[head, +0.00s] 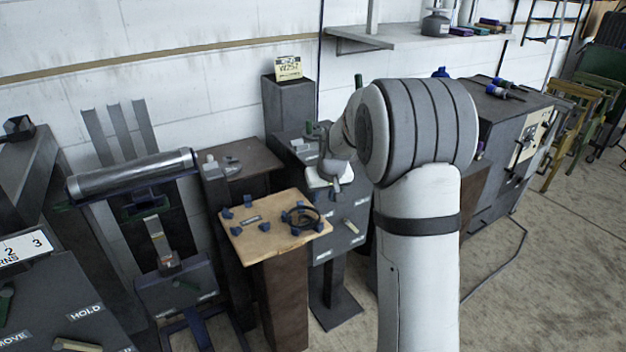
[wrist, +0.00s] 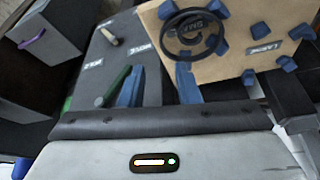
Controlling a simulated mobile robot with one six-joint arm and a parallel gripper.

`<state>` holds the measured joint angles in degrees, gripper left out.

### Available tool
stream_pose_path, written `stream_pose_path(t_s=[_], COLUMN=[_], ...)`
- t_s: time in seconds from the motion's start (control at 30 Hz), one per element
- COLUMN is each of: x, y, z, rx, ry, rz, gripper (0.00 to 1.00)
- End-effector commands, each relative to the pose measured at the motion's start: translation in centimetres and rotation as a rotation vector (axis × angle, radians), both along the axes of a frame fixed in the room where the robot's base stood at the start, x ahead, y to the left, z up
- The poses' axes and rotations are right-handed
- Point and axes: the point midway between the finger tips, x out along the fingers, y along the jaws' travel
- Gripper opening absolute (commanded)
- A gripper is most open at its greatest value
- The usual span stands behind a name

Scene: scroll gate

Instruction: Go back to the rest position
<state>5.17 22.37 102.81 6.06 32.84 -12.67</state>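My arm rises on the right of the head view and bends over toward the stands. Its white wrist (head: 335,172) hangs above a grey panel, behind and to the right of a wooden board. My gripper's fingers cannot be made out in the head view. I see nothing certain held.
The wooden board (head: 262,236) carries blue blocks and a dark ring (head: 300,217); it also shows in the wrist view (wrist: 225,66). A grey roller (head: 135,175) stands left. A HOLD panel (head: 75,295) is front left. Open floor (head: 560,270) lies right.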

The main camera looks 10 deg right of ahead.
Motion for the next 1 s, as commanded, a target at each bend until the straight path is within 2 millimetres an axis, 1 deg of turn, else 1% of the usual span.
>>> stream_pose_path(t_s=[0.07,0.17,0.2,0.27,0.3,0.37,0.4,0.47,0.5,0.57,0.6,0.7,0.8,0.9,1.0], x=[-1.0,-3.8,-5.3,-8.0,-9.9,-12.7,-14.6,-17.4,-19.3,-22.2,-24.0,-28.2,-31.3,-33.3,-34.3], y=[0.3,0.9,1.2,1.7,2.0,2.4,2.7,3.0,3.2,3.5,3.6,3.9,4.0,4.0,4.1], z=[1.5,4.4,5.8,7.9,9.1,10.8,11.8,13.1,13.9,14.9,15.4,16.3,16.7,16.6,16.5], rx=[0.001,0.002,0.002,0.004,0.004,0.004,0.003,0.003,0.003,0.001,0.000,-0.003,-0.007,-0.010,-0.011], ry=[0.003,0.013,0.020,0.033,0.042,0.056,0.066,0.081,0.089,0.103,0.113,0.133,0.150,0.162,0.168], rz=[0.000,0.000,-0.002,-0.005,-0.007,-0.010,-0.011,-0.016,-0.019,-0.024,-0.027,-0.034,-0.042,-0.047,-0.050], gripper=[0.30,0.30,0.30,0.30,0.30,0.30,0.30,0.30,0.30,0.30,0.30,0.30,0.30,0.30,0.30])
